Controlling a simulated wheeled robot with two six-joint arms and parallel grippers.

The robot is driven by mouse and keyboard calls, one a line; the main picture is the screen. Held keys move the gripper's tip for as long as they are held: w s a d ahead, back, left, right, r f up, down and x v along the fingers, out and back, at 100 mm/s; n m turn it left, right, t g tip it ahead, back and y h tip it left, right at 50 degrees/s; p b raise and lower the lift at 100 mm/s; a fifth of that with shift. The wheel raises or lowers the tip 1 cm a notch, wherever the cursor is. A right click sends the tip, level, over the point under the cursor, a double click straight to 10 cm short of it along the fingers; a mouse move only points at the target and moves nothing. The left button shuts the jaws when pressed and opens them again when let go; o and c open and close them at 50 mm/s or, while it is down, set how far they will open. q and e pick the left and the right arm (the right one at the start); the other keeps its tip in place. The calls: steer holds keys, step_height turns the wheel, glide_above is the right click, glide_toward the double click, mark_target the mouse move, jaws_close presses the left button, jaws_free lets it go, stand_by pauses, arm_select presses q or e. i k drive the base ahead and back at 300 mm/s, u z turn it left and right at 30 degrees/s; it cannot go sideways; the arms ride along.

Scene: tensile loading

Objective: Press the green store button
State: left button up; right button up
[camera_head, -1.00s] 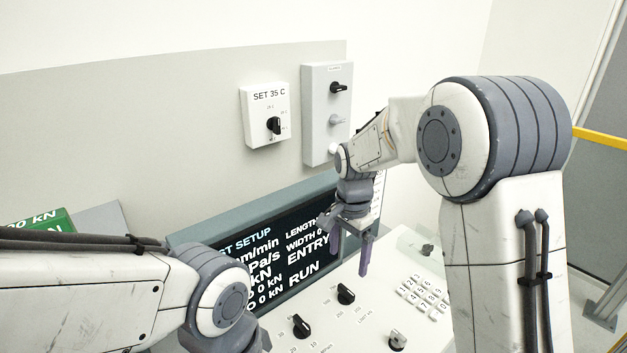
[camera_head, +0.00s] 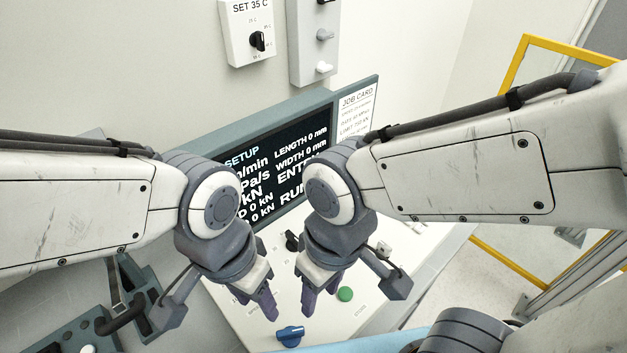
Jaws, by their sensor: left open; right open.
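A round green button (camera_head: 345,293) sits on the sloped white console panel (camera_head: 375,285), with small printed labels near it that I cannot read clearly. My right gripper (camera_head: 313,298) points down over the panel, just left of the green button and apart from it in the picture; its jaws are open and empty. My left gripper (camera_head: 262,303) points down a little further left, above the blue knob in the picture, also open and empty. I cannot tell how high either fingertip is over the panel.
A blue knob (camera_head: 290,335) is at the panel's front. A black knob (camera_head: 292,241) is partly hidden behind my grippers. A dark display (camera_head: 270,160) stands at the back, with a job card (camera_head: 357,103) beside it. Wall boxes (camera_head: 246,33) hang above. A yellow rail (camera_head: 514,65) is at right.

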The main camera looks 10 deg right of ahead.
mark_target(345, 293)
steer(key=z, duration=0.95)
steer(key=k, duration=0.45)
steer(key=u, duration=0.4)
